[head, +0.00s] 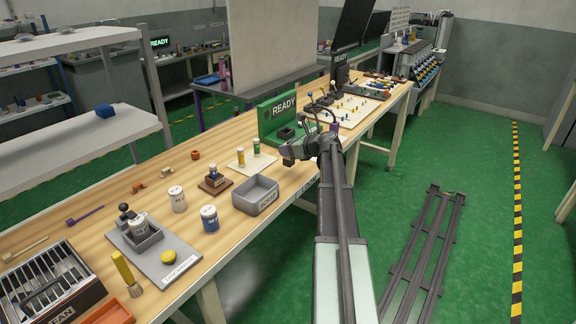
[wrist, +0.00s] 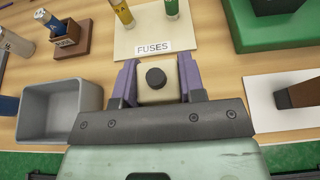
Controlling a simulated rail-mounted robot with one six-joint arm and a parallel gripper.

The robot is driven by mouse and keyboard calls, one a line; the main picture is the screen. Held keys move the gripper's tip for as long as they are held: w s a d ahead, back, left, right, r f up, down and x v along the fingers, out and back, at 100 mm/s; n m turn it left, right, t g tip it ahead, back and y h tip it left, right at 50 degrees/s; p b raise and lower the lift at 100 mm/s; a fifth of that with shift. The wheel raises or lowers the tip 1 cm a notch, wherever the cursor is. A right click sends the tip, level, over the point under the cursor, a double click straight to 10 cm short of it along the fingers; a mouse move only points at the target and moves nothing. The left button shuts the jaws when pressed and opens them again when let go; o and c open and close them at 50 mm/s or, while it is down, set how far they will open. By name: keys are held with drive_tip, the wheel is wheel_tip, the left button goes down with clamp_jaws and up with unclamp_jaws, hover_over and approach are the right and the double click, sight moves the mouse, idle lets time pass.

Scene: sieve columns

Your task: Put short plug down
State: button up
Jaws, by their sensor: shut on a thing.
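The short plug (wrist: 143,96), a beige block with a round black knob on top, sits between the two purple fingers of my gripper (wrist: 157,78) in the wrist view. The fingers are shut on its sides. In the head view my gripper (head: 288,158) is over the front part of the wooden bench, right of the fuse card; the plug is hard to make out there. Whether the plug's underside touches the bench is hidden.
A white card marked FUSES (wrist: 133,45) with a yellow and a green fuse lies just beyond the gripper. A grey bin (wrist: 32,135) stands to the left. A green READY station (head: 270,128) stands behind; a white card (wrist: 262,118) lies right. Bare wood shows between them.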

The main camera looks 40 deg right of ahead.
sight(288, 158)
wheel_tip(288, 158, down, 4)
drive_tip(key=b, duration=0.3)
drive_tip(key=shift+f, duration=0.1)
drive_tip(key=shift+r+p, duration=0.3)
drive_tip(key=shift+f, duration=0.2)
drive_tip(key=o, duration=0.9)
drive_tip(key=shift+r, duration=0.2)
drive_tip(key=shift+s+r, duration=0.25)
drive_tip(key=shift+s, duration=0.05)
drive_tip(key=p+v, duration=0.4)
drive_tip(key=v, duration=0.7)
drive_tip(key=shift+s+d+p, duration=0.1)
drive_tip(key=shift+s+p, duration=0.05)
drive_tip(key=shift+p, duration=0.15)
